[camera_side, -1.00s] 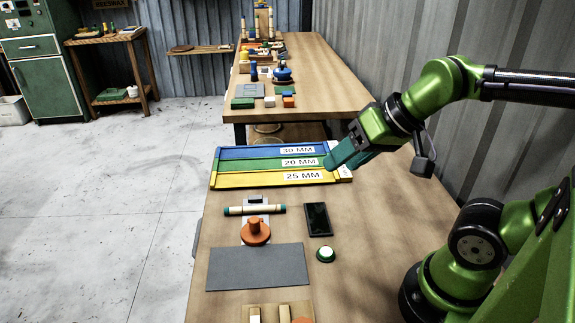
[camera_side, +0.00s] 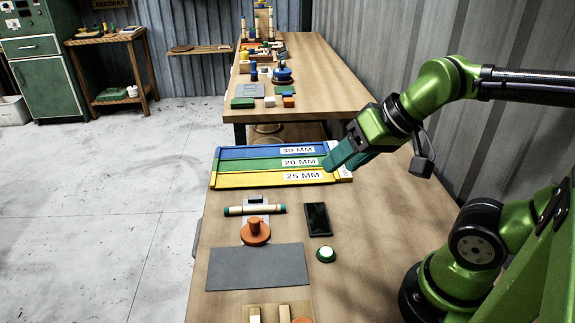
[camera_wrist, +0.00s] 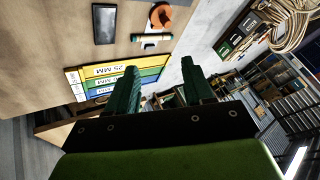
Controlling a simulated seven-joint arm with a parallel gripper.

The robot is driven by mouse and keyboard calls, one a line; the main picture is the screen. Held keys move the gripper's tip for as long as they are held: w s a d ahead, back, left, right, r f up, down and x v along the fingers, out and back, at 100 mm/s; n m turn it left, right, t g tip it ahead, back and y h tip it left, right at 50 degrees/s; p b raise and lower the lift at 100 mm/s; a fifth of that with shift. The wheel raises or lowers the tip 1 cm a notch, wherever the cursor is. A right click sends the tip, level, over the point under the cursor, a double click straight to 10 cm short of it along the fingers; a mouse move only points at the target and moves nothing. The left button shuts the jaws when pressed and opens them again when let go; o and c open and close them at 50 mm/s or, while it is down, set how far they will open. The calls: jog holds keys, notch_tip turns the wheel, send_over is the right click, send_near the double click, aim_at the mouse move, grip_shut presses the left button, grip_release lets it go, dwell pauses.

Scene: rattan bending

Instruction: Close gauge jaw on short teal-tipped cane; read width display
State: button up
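The short cane (camera_side: 248,210) is pale with teal ends. It lies across the light grey gauge between a small dark block (camera_side: 255,198) and the orange round knob (camera_side: 256,233). Whether the jaw touches the cane cannot be told. The cane (camera_wrist: 150,38) and the orange knob (camera_wrist: 160,16) also show in the wrist view. A black display (camera_side: 318,219) lies right of the cane; no reading is visible on it. My gripper (camera_side: 331,164) is over the right end of the sorting tray, away from the gauge. In the wrist view its dark green fingers (camera_wrist: 158,66) stand apart, with nothing between them.
The sorting tray (camera_side: 213,180) has blue, green and yellow lanes marked 30, 20 and 25 MM. A green button (camera_side: 325,255) and a grey mat (camera_side: 257,267) lie nearer the camera. Wooden pieces sit at the front edge. Another cluttered table (camera_side: 330,80) stands behind.

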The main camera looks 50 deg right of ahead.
aim_at(254, 219)
jog(key=shift+w+a+f+n+g+h, duration=0.55)
jog(key=shift+w+a+f+g, duration=1.15)
jog(key=shift+w, duration=2.95)
jog(key=shift+w+a+f+n+g+h, duration=0.5)
jog(key=shift+w+a+f+g, duration=1.15)
jog(key=shift+w, duration=3)
jog(key=shift+g, duration=0.25)
jog(key=f, duration=1.5)
jog(key=shift+d+f, duration=0.1)
jog(key=shift+d, duration=0.2)
jog(key=shift+c, duration=0.3)
jog(key=c, duration=0.8)
jog(key=shift+w+d, duration=1.9)
jog(key=shift+c, duration=0.2)
jog(key=o, duration=0.9)
